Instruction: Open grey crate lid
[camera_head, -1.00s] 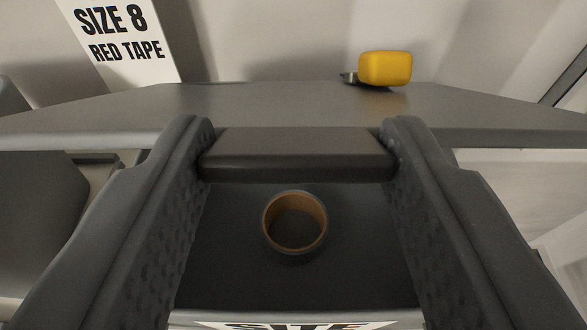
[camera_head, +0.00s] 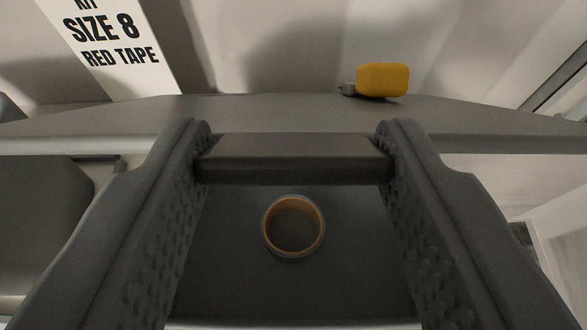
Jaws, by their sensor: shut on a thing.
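My gripper (camera_head: 293,155) has its two ridged dark fingers left and right in the camera view. It is shut on a dark grey bar (camera_head: 293,160) that spans between the fingertips, which looks like the handle of the grey crate lid. Below the bar is a dark grey flat surface (camera_head: 240,270); I cannot tell whether it is the lid or the crate's inside. A roll of tape (camera_head: 293,252) with a tan inner core lies on that surface, between the fingers and apart from them. The fingers hide the sides of the surface.
A grey shelf or bench top (camera_head: 270,112) runs across behind the bar. A yellow block-shaped thing (camera_head: 383,80) with a small metal end lies on it. A white sign (camera_head: 115,50) reading "SIZE 8 RED TAPE" stands at the upper left. A dark grey box (camera_head: 40,205) is at the left.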

